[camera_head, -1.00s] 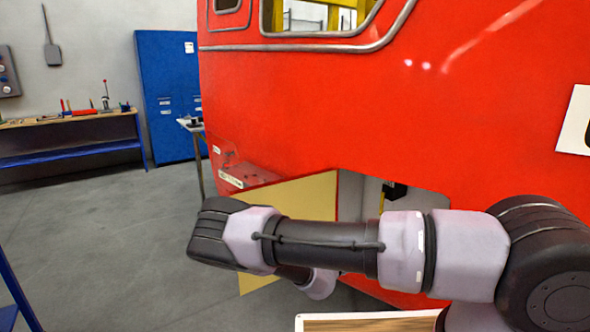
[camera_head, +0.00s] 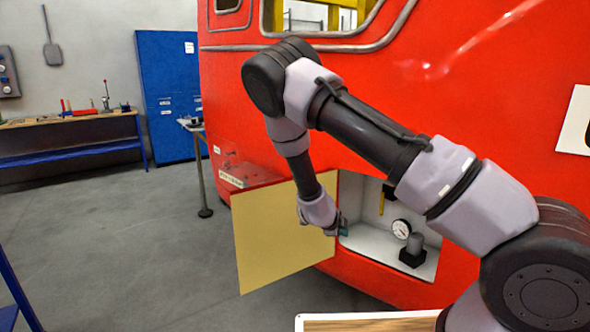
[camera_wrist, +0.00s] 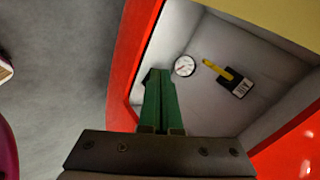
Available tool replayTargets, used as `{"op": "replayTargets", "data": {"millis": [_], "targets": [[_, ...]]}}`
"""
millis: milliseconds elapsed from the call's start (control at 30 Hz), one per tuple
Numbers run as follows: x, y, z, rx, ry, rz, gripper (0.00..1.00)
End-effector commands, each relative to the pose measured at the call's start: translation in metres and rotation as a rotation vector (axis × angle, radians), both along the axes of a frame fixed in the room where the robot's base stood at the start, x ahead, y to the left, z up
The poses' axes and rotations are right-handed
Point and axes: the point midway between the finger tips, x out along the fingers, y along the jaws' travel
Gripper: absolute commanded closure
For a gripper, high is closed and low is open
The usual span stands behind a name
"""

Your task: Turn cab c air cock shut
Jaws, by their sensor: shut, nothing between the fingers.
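The air cock is a yellow lever (camera_head: 381,203) hanging down from a black block at the back of an open recess in the red cab. In the wrist view the yellow lever (camera_wrist: 217,70) slants from the black block (camera_wrist: 236,85), which bears a white label. My gripper (camera_head: 342,230) is at the recess's left edge, beside the open door, apart from the lever. In the wrist view its green fingers (camera_wrist: 160,76) are together and empty, left of the gauge and lever. I cannot read the label.
A round white gauge (camera_head: 401,229) and a black fitting with a grey cylinder (camera_head: 413,249) stand low in the recess. The open yellow door panel (camera_head: 270,235) hangs at the recess's left. A blue cabinet and workbench stand farther back.

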Motion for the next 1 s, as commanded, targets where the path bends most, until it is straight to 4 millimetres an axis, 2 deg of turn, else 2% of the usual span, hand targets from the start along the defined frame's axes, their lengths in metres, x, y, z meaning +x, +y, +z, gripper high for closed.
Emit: {"op": "replayTargets", "data": {"millis": [33,167,300,467,567,667,800,1000], "targets": [[0.003,0.005,0.018,0.054,0.032,0.025,1.0],[0.005,0.019,0.061,0.167,0.117,0.136,1.0],[0.002,0.029,0.117,0.268,0.171,0.287,1.0],[-0.01,0.03,0.19,0.34,0.191,0.485,1.0],[-0.024,0.026,0.237,0.355,0.186,0.616,1.0],[-0.044,0.018,0.282,0.344,0.174,0.751,1.0],[-0.081,0.002,0.34,0.286,0.151,0.933,1.0],[-0.148,-0.027,0.402,0.116,0.133,1.162,1.0]]}}
